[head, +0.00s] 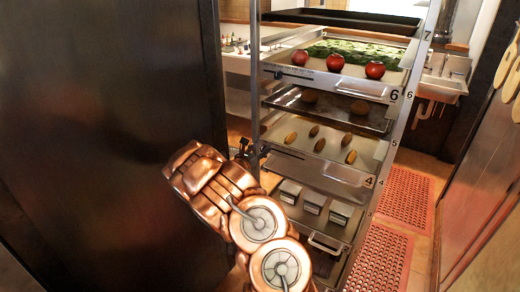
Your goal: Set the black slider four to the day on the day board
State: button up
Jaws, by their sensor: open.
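A metal rack of trays stands right of centre in the head view. The front strip of the level marked 4 (318,170) is below a tray of brown oval pieces. My gripper (262,152), small and dark at the end of my copper arm, is at the left end of that level, beside the rack's left post. It is open. I cannot make out the black slider four; the gripper may hide it. A dark slider (278,75) shows on the front strip of the level marked 6 (330,84). Day markings are too small to read.
A large dark panel (110,130) fills the left side, close to my arm. Red apples (335,62) and green leaves lie on the upper tray. Metal boxes (314,202) sit on the lower level, with a handle (325,245) below. Red mats (405,195) cover the floor at right.

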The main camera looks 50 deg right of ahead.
jog(key=s+a, duration=0.1)
jog(key=a, duration=1.1)
jog(key=shift+s, duration=0.2)
jog(key=shift+r, duration=0.1)
jog(key=s+r+m+g, duration=0.5)
jog(key=s+r+m, duration=0.2)
jog(key=s+r, duration=0.2)
jog(key=s+a+r+m+g+y, duration=0.35)
jog(key=s+a+m, duration=0.4)
jog(key=s, duration=0.25)
jog(key=s+a+f+m+t+y, duration=0.1)
jog(key=s+a+y, duration=0.3)
jog(key=a, duration=0.7)
jog(key=s+a+f+m+t+y, duration=0.2)
jog(key=s+a+y, duration=0.3)
jog(key=a, duration=0.6)
jog(key=s+a+f+m+t+y, duration=0.1)
jog(key=s+a+y, duration=0.3)
jog(key=a, duration=0.7)
jog(key=shift+s+a+f+m+y, duration=0.15)
jog(key=shift+a+f+m+y, duration=0.15)
jog(key=shift+f+m+y, duration=0.25)
jog(key=shift+d+t, duration=0.15)
jog(key=shift+t, duration=0.1)
